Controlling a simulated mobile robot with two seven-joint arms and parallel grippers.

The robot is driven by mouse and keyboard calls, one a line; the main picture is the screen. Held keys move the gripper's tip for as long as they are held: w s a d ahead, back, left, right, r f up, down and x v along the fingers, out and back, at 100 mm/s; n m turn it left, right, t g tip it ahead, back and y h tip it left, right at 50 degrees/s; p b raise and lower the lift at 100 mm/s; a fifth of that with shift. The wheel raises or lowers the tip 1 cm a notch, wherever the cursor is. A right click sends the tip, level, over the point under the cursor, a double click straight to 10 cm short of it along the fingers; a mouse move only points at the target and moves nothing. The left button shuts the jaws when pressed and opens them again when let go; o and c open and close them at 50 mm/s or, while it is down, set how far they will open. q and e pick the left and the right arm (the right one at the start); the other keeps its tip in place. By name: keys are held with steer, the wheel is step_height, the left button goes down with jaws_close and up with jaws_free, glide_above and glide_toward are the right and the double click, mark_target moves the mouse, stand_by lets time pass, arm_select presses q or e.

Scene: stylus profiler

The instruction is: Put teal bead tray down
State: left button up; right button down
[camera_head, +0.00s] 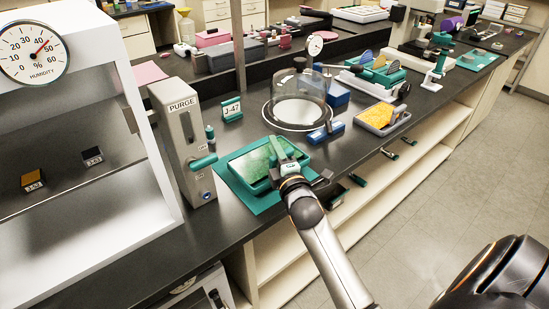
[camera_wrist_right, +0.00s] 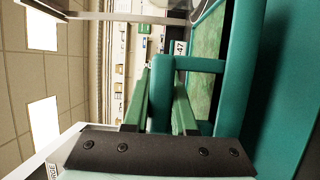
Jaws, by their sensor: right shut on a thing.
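The teal bead tray (camera_head: 249,165), full of green beads, is over a teal mat (camera_head: 262,201) on the dark bench. It looks roughly level and very low; I cannot tell whether its underside touches the mat. My right gripper (camera_head: 287,160) is shut on the tray's near right end. In the right wrist view, the green fingers (camera_wrist_right: 162,105) straddle a teal handle at the tray's end, the beads (camera_wrist_right: 207,75) show beyond it, and the mat (camera_wrist_right: 288,85) lies at the right of the picture. My left gripper is not in view.
A grey PURGE unit (camera_head: 182,135) stands left of the mat, with a J-47 sign (camera_head: 231,109) behind. A clear dome (camera_head: 300,95) on a round base and a blue block (camera_head: 326,133) are close behind right. A yellow-filled grey tray (camera_head: 382,118) lies farther right.

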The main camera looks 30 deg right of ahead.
steer(key=shift+a+f, duration=0.1)
steer(key=shift+f, duration=1.15)
steer(key=shift+f, duration=0.1)
steer(key=c, duration=1.2)
jaws_free()
steer(key=shift+f, duration=0.2)
steer(key=o, duration=0.5)
steer(key=shift+r, duration=0.1)
steer(key=shift+r, duration=0.1)
steer(key=shift+s, duration=0.15)
